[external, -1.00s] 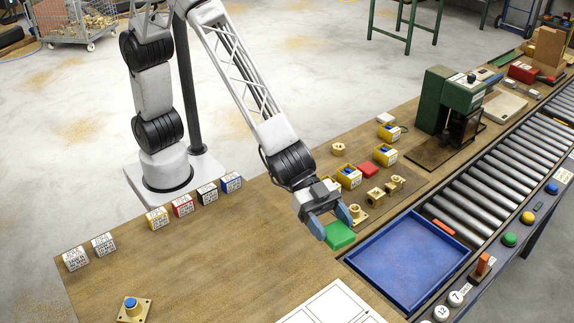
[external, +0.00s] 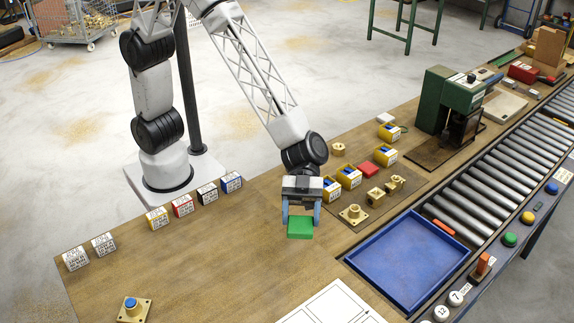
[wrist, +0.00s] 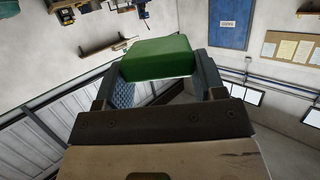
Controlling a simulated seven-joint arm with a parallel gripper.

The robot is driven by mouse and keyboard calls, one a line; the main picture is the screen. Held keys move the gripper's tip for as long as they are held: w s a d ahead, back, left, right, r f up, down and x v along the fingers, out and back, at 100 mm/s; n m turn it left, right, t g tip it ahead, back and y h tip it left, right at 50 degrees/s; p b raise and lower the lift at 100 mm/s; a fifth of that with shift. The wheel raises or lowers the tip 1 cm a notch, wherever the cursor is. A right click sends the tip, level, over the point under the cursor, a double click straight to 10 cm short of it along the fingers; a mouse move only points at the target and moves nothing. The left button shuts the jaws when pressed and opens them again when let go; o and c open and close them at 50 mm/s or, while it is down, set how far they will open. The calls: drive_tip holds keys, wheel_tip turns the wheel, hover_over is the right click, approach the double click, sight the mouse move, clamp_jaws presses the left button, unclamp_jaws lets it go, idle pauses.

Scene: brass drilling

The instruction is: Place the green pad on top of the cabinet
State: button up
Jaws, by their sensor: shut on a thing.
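The green pad (external: 300,229) is a flat green block. It is held between the blue-grey fingertips of my gripper (external: 301,212), over the wooden bench left of the blue tray. In the wrist view the pad (wrist: 158,58) sits between the two fingers of my gripper (wrist: 158,90), which is shut on it. The pad's height above the bench is hard to judge. I cannot pick out a cabinet for certain in either view.
The blue tray (external: 349,257) and roller conveyor (external: 508,165) lie to the right. Brass parts, including a flanged fitting (external: 353,214), and yellow bins (external: 349,177) stand behind. A green drilling machine (external: 450,100) stands farther back. The bench's left middle (external: 220,260) is clear.

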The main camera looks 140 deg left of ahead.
drive_tip(key=s+a+f+m+g+h, duration=0.2)
drive_tip(key=s+f+m+g+h, duration=0.1)
drive_tip(key=s, duration=0.8)
drive_tip(key=shift+f+m+g+h, duration=0.3)
drive_tip(key=shift+f+m+g, duration=0.3)
drive_tip(key=shift+m+g, duration=0.55)
hover_over(279, 234)
drive_tip(key=shift+f, duration=3.1)
drive_tip(key=shift+f, duration=0.1)
drive_tip(key=shift+f, duration=1.8)
drive_tip(key=shift+f, duration=0.1)
drive_tip(key=o, duration=0.9)
drive_tip(key=shift+o, duration=0.2)
